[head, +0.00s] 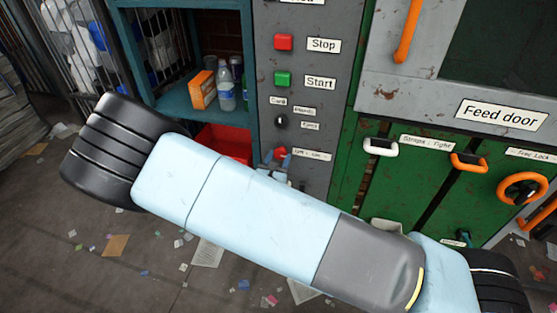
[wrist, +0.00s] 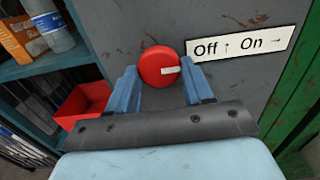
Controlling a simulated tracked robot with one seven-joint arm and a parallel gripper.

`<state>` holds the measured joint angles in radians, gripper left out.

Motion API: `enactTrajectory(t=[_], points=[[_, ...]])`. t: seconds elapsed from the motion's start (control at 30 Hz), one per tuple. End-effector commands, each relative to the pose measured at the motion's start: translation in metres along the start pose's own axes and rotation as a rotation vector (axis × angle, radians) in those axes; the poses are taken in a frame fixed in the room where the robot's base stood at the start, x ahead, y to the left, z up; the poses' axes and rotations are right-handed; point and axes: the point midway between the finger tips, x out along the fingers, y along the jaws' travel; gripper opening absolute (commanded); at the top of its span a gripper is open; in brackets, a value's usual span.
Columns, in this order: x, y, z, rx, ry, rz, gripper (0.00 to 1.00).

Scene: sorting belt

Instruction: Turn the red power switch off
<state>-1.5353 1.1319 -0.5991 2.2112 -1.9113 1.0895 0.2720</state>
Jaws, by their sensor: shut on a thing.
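The red power switch (wrist: 158,62) is a round red knob on the grey panel in the wrist view. Its white pointer mark points right, along the "On" arrow of the "Off ↑ On →" label (wrist: 240,45). My gripper (wrist: 162,80) has its two blue fingers on either side of the knob and is shut on it. In the head view my gripper (head: 276,158) is low on the panel, beside the small label (head: 312,155).
Red Stop (head: 284,42) and green Start (head: 283,79) buttons and a small black selector (head: 281,122) sit above on the panel. A teal shelf (head: 190,110) with an orange box (head: 203,89) and bottle (head: 226,88) stands left. Green machine doors with orange handles (head: 468,162) are right.

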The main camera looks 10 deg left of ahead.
Motion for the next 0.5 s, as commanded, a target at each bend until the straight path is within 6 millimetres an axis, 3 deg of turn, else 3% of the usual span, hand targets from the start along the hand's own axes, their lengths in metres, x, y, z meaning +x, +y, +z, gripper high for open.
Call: enactTrajectory(t=[0.27,0.5], points=[[0.0000,0.0003,0.0004,-0.065,0.000,0.001,0.20],[0.0002,-0.0001,0.0006,-0.230,0.000,0.000,0.20]])
